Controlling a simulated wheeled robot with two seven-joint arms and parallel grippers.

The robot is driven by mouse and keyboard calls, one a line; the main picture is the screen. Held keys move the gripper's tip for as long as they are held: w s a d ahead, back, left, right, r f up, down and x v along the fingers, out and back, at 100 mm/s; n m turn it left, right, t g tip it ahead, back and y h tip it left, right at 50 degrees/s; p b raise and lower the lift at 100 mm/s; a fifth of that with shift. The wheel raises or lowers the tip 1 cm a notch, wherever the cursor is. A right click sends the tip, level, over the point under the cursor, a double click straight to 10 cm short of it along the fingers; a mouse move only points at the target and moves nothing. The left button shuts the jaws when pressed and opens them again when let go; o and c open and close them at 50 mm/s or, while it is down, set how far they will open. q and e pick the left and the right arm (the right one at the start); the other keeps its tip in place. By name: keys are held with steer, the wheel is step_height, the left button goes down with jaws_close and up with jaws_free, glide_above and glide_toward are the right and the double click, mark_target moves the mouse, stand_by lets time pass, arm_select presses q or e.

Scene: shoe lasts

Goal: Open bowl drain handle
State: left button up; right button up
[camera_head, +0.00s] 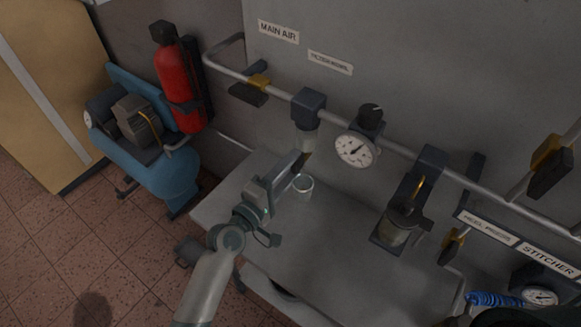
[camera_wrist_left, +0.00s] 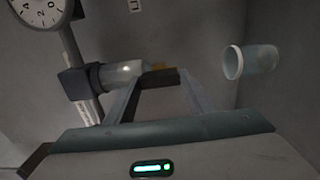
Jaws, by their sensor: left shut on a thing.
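The filter bowl (camera_head: 307,141) hangs under a dark filter head (camera_head: 308,104) on the air pipe, in the middle of the head view. In the left wrist view the clear bowl (camera_wrist_left: 120,74) lies sideways in the picture. A small brass-brown drain handle (camera_wrist_left: 158,67) shows at its end, partly hidden by the fingertips. My left gripper (camera_head: 302,160) reaches up to the bowl's lower end from the lower left. My right gripper is not in view.
A clear cup (camera_head: 302,186) stands on the grey bench (camera_head: 335,235) just below the bowl; it also shows in the left wrist view (camera_wrist_left: 250,62). A pressure gauge (camera_head: 355,151) is right of the bowl. A second bowl unit (camera_head: 400,232) is further right.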

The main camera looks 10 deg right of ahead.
arm_select(q)
steer(key=o, duration=1.1)
steer(key=shift+c, duration=0.2)
steer(key=shift+s+a+f, duration=0.1)
steer(key=shift+s+a, duration=0.3)
steer(key=b+v, duration=0.5)
steer(key=v, duration=1.1)
steer(key=shift+b, duration=0.35)
steer(key=shift+s+a, duration=0.1)
steer(key=shift+a, duration=0.05)
